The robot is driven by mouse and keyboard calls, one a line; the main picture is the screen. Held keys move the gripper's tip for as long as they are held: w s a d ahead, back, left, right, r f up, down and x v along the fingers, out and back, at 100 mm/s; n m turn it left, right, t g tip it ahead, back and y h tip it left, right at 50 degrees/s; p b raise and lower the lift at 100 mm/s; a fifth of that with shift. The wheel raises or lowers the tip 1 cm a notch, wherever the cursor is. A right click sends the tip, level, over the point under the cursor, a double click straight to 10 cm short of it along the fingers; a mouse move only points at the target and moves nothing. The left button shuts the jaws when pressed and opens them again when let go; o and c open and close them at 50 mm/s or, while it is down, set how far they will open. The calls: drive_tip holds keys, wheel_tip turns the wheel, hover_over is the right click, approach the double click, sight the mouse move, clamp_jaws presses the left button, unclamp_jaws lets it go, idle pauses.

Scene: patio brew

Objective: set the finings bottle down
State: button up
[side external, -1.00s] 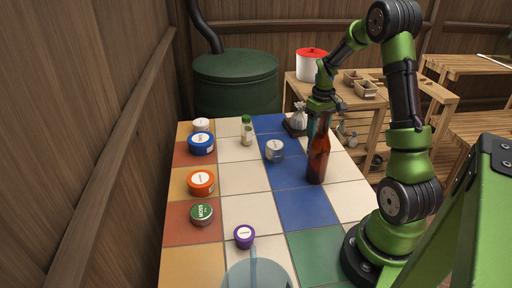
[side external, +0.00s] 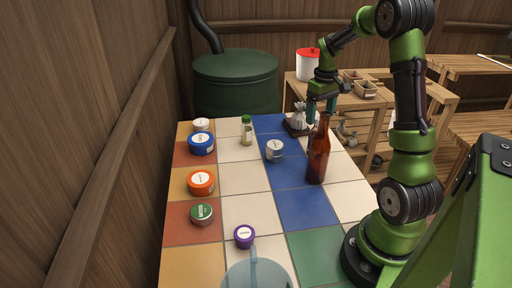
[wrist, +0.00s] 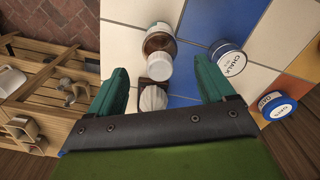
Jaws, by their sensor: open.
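The brown glass bottle (side external: 318,158), which I take to be the finings bottle, stands upright on the tiled tabletop at the seam of a blue and a white tile. It shows from above in the wrist view (wrist: 160,44), past the fingertips. No readable name shows on it. My gripper (side external: 321,108) is open and empty, pointing down near the bottle's top and apparently a little behind it. In the wrist view, nothing is clamped between the teal fingers (wrist: 160,88).
A pale sack (side external: 299,117) on a dark base stands behind the bottle, and a silver chalk tin (side external: 275,151) left of it. A green-capped bottle (side external: 246,130) is farther back. Blue (side external: 201,143), orange (side external: 201,183), green (side external: 202,214) and purple (side external: 244,236) lidded tins stand left and in front.

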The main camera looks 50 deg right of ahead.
wheel_tip(320, 180, up, 6)
drive_tip(key=shift+f, duration=0.15)
drive_tip(key=shift+a+r, duration=0.2)
drive_tip(key=shift+r, duration=0.1)
drive_tip(key=w+a+r+t, duration=0.2)
drive_tip(key=a+r, duration=0.2)
drive_tip(key=a, duration=0.6)
drive_tip(key=s+a+t+y, duration=0.1)
drive_tip(key=s+a, duration=0.3)
drive_tip(key=a, duration=0.7)
drive_tip(key=s+a+t+y, duration=0.1)
drive_tip(key=s+a+t, duration=0.3)
drive_tip(key=a, duration=0.7)
drive_tip(key=shift+s+r, duration=0.3)
drive_tip(key=shift+s, duration=0.1)
